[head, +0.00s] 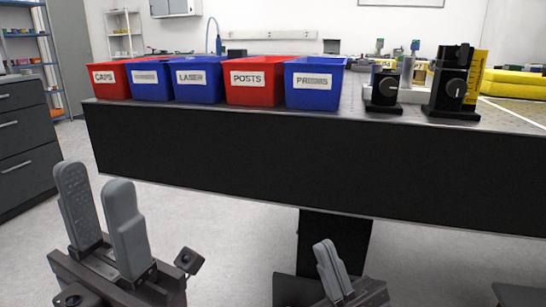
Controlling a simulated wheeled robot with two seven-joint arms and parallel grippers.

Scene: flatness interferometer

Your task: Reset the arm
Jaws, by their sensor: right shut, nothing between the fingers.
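My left gripper (97,184) is at the lower left, in front of the table and below its top. Its two grey fingers point up and stand apart, with nothing seen between them. My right gripper (327,246) is at the bottom, right of the middle, also below the table top. Its fingers are together and hold nothing. Both grippers are clear of the table and its objects. Most of both arms is out of view.
The dark table (290,160) crosses the view. Near its edge stand red and blue bins, including the POSTS bin (255,95), and black knobbed mounts (452,92). A drawer cabinet (22,150) is at left. Floor shows between it and the table.

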